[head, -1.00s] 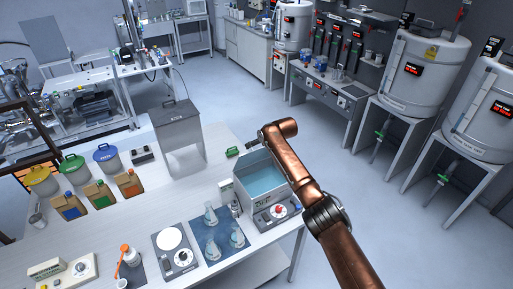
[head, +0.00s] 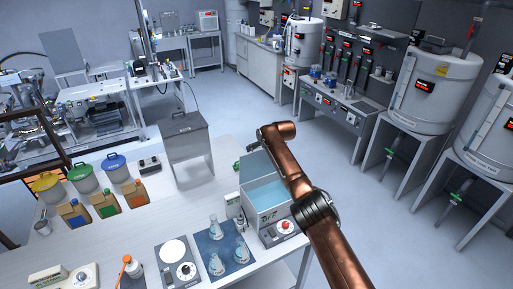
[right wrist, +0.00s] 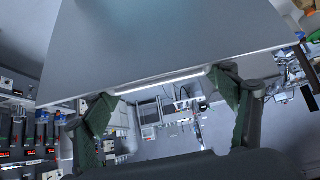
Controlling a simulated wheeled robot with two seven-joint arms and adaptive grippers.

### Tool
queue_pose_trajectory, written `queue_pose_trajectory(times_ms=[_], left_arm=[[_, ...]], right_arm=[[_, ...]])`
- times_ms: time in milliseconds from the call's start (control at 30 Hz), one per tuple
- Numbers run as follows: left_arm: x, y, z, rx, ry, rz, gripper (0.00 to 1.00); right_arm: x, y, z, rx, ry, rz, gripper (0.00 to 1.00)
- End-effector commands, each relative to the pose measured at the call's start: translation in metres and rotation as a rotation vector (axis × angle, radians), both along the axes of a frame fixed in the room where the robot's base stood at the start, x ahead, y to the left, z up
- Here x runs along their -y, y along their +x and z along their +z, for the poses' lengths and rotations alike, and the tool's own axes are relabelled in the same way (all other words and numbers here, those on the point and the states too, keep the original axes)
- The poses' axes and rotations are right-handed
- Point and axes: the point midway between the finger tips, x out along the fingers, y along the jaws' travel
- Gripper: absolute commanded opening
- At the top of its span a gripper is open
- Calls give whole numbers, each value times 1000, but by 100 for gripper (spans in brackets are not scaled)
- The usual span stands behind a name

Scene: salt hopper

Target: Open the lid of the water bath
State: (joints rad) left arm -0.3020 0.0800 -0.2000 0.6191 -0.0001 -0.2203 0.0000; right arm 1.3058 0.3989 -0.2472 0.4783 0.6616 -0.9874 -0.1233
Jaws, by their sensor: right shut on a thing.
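The water bath (head: 266,213) is a grey box near the right end of the white bench, with blue water visible inside. Its flat grey lid (head: 257,168) is raised at the back of the opening, partly behind my copper right arm. In the right wrist view the lid (right wrist: 165,40) fills the upper part as a broad grey plate. My right gripper (right wrist: 165,84) is shut on the pale lid handle (right wrist: 160,82), with one green finger at each side. In the head view the gripper is mostly hidden. My left gripper is not in view.
A tall grey box (head: 187,145) stands at the back of the bench. Open floor lies right of the bench.

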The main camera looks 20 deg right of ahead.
Motion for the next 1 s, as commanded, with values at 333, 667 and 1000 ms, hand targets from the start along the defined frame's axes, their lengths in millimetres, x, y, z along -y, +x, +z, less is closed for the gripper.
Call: queue_pose_trajectory(times_ms=[333, 667, 1000], left_arm=[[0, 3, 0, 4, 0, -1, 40], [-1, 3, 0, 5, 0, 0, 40], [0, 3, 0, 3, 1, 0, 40]], right_arm=[[-1, 0, -1, 0, 1, 1, 85], [0, 0, -1, -1, 1, 1, 88], [-1, -10, 10, -2, 3, 7, 88]])
